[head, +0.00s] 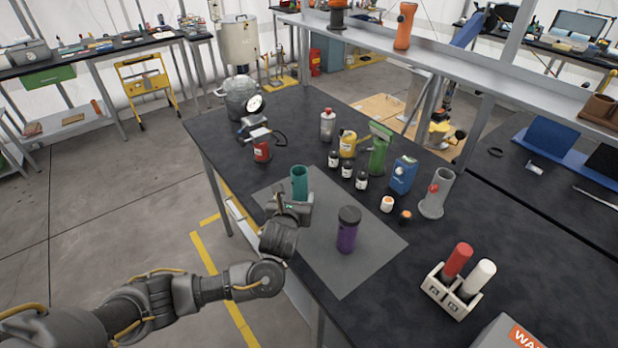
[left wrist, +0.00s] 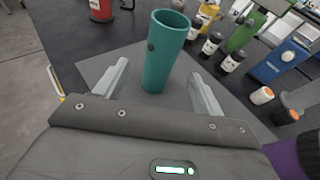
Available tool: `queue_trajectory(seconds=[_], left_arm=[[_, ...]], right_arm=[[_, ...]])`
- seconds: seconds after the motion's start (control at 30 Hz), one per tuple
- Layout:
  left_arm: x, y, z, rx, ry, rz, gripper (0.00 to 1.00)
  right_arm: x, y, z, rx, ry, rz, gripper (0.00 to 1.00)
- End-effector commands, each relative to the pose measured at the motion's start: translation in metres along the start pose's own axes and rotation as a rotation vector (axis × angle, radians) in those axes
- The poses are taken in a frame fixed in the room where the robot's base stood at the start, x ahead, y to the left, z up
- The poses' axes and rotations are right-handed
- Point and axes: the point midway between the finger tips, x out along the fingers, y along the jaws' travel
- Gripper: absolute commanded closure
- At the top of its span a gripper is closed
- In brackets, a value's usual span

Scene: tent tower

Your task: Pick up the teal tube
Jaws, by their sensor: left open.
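The teal tube (head: 299,182) stands upright on the grey mat (head: 347,276), near the table's left edge. In the left wrist view the teal tube (left wrist: 163,58) is open at the top and has a dark round spot on its side. My left gripper (head: 297,198) is at the near side of the tube. In the left wrist view my left gripper (left wrist: 163,88) is open, with one finger on each side of the tube's lower part. My right gripper is not in view.
A purple tube with a dark lid (head: 347,230) stands on the mat to the right of the gripper. Small dark bottles (head: 347,169), a green device (head: 379,150) and a blue box (head: 402,176) stand behind. A white rack (head: 446,299) holds a red and a white tube.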

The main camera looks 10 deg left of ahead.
Motion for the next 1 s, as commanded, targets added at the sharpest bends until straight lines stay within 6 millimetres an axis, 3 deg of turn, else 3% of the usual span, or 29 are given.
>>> queue_trajectory(seconds=[0.17, 0.47, 0.57, 0.77, 1.0], left_arm=[[0.002, -0.008, 0.001, 0.009, -0.006, -0.013, 0.31], [0.053, -0.016, 0.0, 0.011, 0.001, -0.02, 0.31], [0.059, -0.015, 0.0, 0.009, 0.002, -0.02, 0.31], [0.063, -0.014, 0.0, 0.008, 0.003, -0.019, 0.31], [0.095, -0.012, 0.0, 0.008, 0.004, -0.016, 0.31]], right_arm=[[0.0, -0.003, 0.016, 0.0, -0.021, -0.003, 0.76], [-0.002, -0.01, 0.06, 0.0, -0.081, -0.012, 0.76], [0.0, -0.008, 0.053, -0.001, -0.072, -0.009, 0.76], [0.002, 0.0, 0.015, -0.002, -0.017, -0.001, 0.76], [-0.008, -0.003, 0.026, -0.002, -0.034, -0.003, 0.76]])
